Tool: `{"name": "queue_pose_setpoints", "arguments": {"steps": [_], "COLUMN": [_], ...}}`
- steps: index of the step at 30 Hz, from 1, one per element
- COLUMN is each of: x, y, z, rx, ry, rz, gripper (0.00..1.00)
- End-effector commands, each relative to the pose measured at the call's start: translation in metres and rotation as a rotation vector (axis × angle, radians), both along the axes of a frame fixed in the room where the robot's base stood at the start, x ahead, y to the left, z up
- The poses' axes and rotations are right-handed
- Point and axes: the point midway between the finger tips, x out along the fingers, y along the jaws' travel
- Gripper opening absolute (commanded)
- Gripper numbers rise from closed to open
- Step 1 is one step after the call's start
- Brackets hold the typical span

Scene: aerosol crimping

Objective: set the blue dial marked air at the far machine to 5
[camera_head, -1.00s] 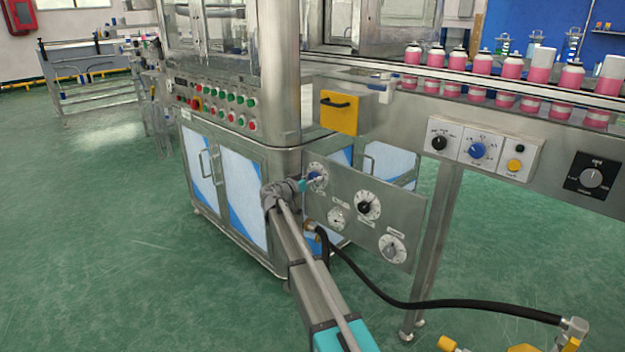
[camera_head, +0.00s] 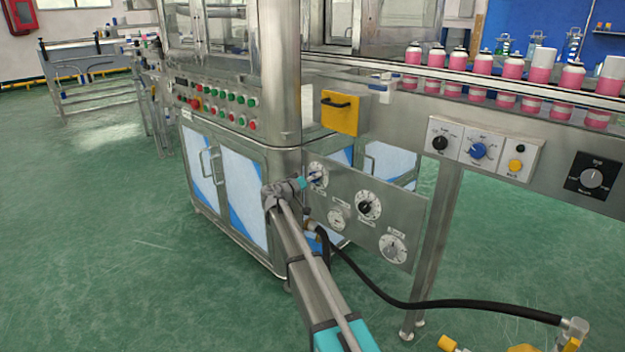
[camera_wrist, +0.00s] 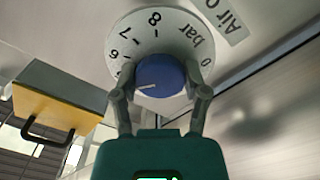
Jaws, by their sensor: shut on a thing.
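The blue dial (camera_wrist: 160,77) has a round knob with a white pointer line, in front of a white scale (camera_wrist: 150,22) reading 6, 7, 8, bar and 0. The label beside it starts with "Air". The pointer line points left and slightly down, toward my left finger, which hides part of the scale below 6. My gripper (camera_wrist: 161,92) is shut on the knob, one finger on each side. In the head view, my gripper (camera_head: 302,184) is at the upper left dial (camera_head: 319,174) of the steel panel, partly covering it.
The steel panel (camera_head: 376,222) carries several other dials close by. A yellow box with a black handle (camera_head: 340,113) is above it and also shows left of my gripper in the wrist view (camera_wrist: 60,98). A black hose (camera_head: 440,306) runs below the panel.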

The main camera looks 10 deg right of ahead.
Motion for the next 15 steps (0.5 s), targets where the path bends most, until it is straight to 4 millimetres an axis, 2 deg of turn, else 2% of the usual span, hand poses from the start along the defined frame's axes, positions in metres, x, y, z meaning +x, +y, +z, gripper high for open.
{"name": "queue_pose_setpoints", "arguments": {"steps": [1,12,13,15], "x": [0.0047,0.0051,0.0051,0.005], "y": [-0.0057,-0.006,-0.0059,-0.0058], "z": [0.0009,0.001,0.001,0.001], "rx": [-0.007,-0.01,-0.01,-0.01], "ry": [0.005,0.01,0.01,0.01], "rz": [-0.003,-0.003,-0.003,-0.002], "gripper": [0.11,0.11,0.62,0.75]}}
